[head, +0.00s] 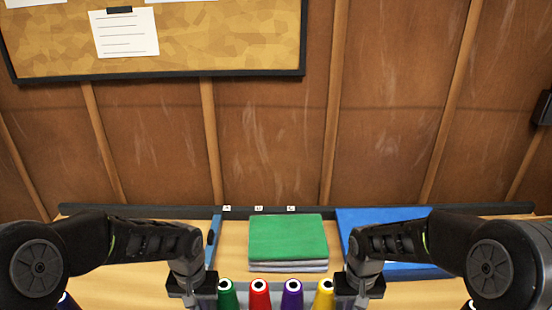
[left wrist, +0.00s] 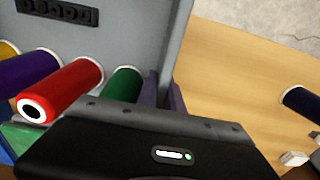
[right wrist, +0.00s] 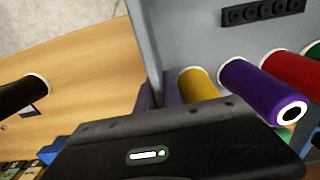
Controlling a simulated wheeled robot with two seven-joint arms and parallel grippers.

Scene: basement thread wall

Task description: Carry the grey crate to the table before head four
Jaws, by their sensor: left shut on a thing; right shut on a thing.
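The grey crate shows its wall in the left wrist view (left wrist: 135,40) and the right wrist view (right wrist: 200,45). Green (head: 228,296), red (head: 260,296), purple (head: 292,296) and yellow (head: 324,296) thread cones stand in it in a row. My left gripper (head: 192,288) is shut on the crate's left end. My right gripper (head: 359,288) is shut on its right end. The head view cuts off the crate's lower part, and I cannot tell whether it is lifted or resting on something. A wooden table (head: 232,250) lies ahead against the wall.
A folded green cloth (head: 288,238) lies on a grey one on the table. A blue flat item (head: 385,216) lies to its right. Small labelled tags (head: 258,209) line the back ledge. A dark cone stands outside the crate in each wrist view (left wrist: 300,102) (right wrist: 22,95).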

